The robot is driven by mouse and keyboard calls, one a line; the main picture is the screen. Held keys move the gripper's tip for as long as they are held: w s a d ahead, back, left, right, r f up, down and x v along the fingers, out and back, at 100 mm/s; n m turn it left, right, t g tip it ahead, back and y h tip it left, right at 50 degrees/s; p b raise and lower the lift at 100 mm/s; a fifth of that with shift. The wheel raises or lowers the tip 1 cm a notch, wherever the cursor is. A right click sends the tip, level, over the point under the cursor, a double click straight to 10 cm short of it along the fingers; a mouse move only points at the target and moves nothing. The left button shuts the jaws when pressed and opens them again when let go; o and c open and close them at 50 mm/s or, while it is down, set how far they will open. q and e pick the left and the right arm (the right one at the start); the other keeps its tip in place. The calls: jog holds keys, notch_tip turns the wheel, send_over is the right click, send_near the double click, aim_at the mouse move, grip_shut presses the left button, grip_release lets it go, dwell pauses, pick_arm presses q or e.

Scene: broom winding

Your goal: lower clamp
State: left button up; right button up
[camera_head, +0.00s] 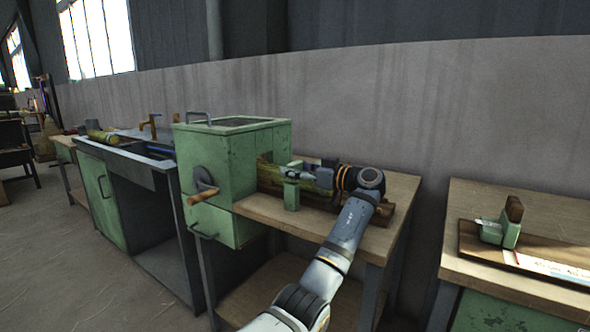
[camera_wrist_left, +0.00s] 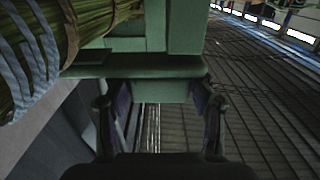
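The green clamp (camera_head: 291,190) stands at the front side of the bench beside the broom bundle (camera_head: 270,174). My left gripper (camera_head: 298,174) is at the clamp's upper part, reaching in from the right. In the left wrist view, the gripper's two fingers (camera_wrist_left: 160,108) are spread apart, with a green clamp part (camera_wrist_left: 162,88) between or just beyond their tips. I cannot tell whether the fingers touch it. The straw bundle with pale wraps (camera_wrist_left: 82,22) shows at the upper left of that view. My right gripper is not in view.
A green machine housing (camera_head: 230,150) with a wooden-handled crank (camera_head: 203,196) stands left of the clamp. The wooden bench (camera_head: 385,238) is bare at the front right. Another bench (camera_head: 540,290) at right carries a board with a green block (camera_head: 500,232).

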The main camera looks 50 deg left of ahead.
pick_arm(q)
jog(key=o, duration=0.4)
jog(key=shift+f, duration=0.1)
jog(key=shift+d, duration=0.15)
jog(key=v, duration=1.1)
jog(key=shift+w+d, duration=0.2)
jog(key=shift+d, duration=0.2)
